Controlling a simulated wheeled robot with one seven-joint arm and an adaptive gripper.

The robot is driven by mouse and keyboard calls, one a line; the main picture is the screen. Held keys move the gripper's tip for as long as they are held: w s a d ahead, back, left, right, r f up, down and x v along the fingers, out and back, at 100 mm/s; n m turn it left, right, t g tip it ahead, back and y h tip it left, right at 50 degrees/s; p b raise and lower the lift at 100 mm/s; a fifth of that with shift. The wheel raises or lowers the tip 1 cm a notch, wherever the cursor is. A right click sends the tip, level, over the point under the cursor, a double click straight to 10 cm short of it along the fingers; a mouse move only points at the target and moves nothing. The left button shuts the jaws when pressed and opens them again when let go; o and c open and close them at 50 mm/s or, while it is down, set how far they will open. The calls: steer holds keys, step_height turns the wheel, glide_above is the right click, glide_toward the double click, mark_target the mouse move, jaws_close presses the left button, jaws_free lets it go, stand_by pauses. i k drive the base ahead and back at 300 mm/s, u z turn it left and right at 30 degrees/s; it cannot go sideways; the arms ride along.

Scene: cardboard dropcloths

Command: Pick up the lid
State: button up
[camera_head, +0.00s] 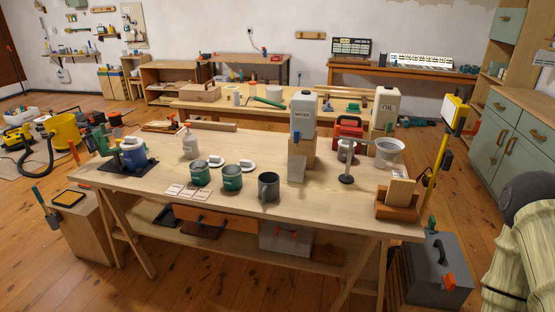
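Two small round white lids with dark knob handles lie on the wooden workbench (320,215). One lid (215,161) is behind the left green pot (200,174). The other lid (247,166) is behind and right of the second green pot (232,179). Both lids rest flat, apart from the pots. The pots stand uncovered, with a dark grey mug (269,187) to their right. I cannot tell which lid the task means. My gripper is not in view.
White cards (191,193) lie before the pots. A white bottle (190,145), a blue-and-green device (133,155), a water container (302,114), a dark stand (346,165) and a wooden box (397,207) also stand on the bench. The front middle is bare.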

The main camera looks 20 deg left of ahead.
mark_target(214, 161)
steer(key=z, duration=0.6)
steer(key=i, duration=1.3)
steer(key=u, duration=1.9)
